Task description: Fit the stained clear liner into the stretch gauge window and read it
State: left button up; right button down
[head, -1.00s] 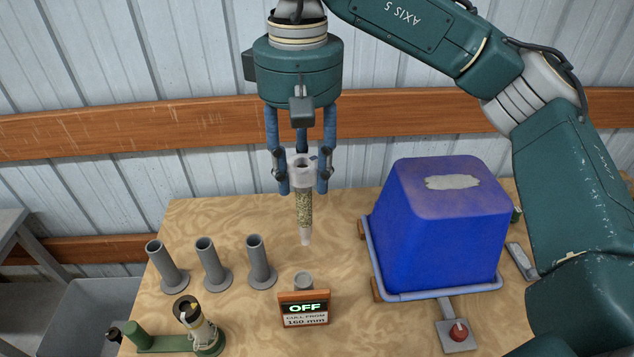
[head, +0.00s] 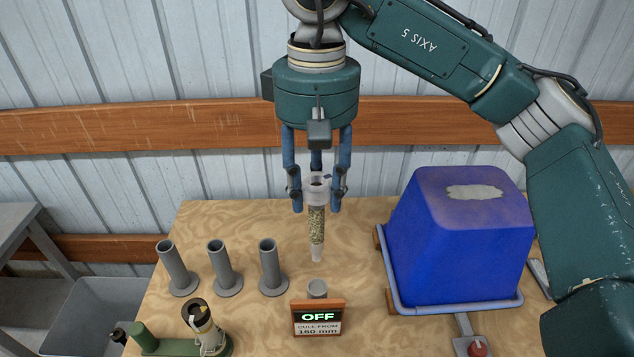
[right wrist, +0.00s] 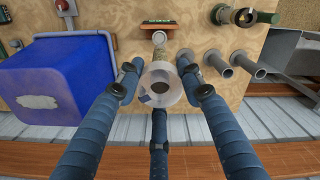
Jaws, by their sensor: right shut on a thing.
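My right gripper (head: 317,190) has its blue fingers shut around the pale collar of the clear liner (head: 317,222). The liner hangs upright, with speckled greenish-brown matter inside and a narrow clear tip. In the right wrist view the liner (right wrist: 162,84) shows from above, its round collar between the fingers. The gauge has a short grey socket (head: 317,287) behind a wooden display (head: 318,318) reading OFF and "CULL FROM 160 mm". In the head view the liner's tip hangs just above the socket, apart from it. My left gripper is not in view.
Several upright grey tubes (head: 224,268) stand left of the socket. A green stand with a black-topped cylinder (head: 205,328) is at the front left. A big blue tub (head: 455,245) sits at the right, with a red button (head: 477,348) in front. A grey bin (head: 95,310) is beyond the table's left edge.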

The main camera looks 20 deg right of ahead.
aim_at(317, 226)
jog(key=shift+f+b, duration=3.05)
jog(key=shift+f, duration=1.1)
jog(key=shift+f, duration=0.1)
jog(key=shift+f+b, duration=6.5)
jog(key=shift+f, duration=1.15)
jog(key=shift+r, duration=0.15)
